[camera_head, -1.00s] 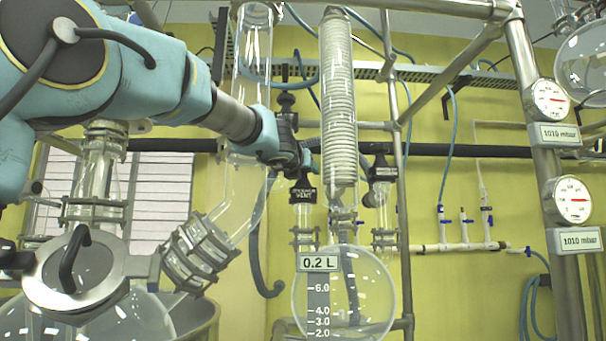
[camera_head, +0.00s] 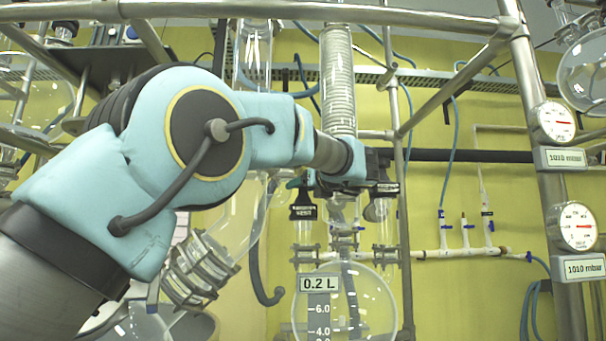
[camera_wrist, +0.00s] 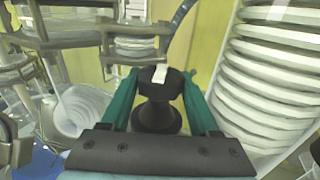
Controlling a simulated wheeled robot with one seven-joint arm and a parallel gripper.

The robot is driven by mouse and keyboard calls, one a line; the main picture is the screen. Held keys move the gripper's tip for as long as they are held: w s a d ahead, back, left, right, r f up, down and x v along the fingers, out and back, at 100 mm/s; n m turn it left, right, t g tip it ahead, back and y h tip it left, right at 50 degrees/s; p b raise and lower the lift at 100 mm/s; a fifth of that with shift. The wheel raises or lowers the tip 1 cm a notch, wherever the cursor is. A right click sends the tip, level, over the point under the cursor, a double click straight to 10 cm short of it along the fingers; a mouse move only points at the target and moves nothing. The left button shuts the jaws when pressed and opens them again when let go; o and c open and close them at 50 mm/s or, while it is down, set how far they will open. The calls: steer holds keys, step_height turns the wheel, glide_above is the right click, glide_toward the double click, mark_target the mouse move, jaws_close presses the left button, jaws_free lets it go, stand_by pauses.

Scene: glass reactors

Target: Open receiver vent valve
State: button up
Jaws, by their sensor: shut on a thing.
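The receiver vent valve carries a black label (camera_head: 303,212) and stands on a glass neck left of the coiled condenser, above the round receiver flask (camera_head: 372,300). In the wrist view its black knob (camera_wrist: 158,118), with a white mark on top, sits between the two green fingers. My gripper (camera_wrist: 160,84) is shut on this knob. In the head view the gripper (camera_head: 303,181) is partly hidden by my wrist, with a teal finger showing just above the vent label. How far the valve is turned cannot be told.
The coiled glass condenser (camera_head: 338,80) stands close to my wrist and fills the right of the wrist view (camera_wrist: 270,75). Metal frame poles (camera_head: 393,110) and a slanted glass pipe (camera_head: 240,225) are near. Two pressure gauges (camera_head: 555,122) are at the right.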

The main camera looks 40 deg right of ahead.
steer(key=shift+r+n+y+p, duration=0.2)
steer(key=shift+n+y+p, duration=0.5)
steer(key=shift+y+p, duration=0.5)
steer(key=shift+f+n+t+y+p, duration=0.1)
steer(key=shift+n+t+y+p, duration=0.2)
steer(key=shift+y+p, duration=0.1)
steer(key=shift+f, duration=0.15)
steer(key=o, duration=1.1)
steer(key=shift+a+b, duration=0.1)
steer(key=shift+b, duration=0.3)
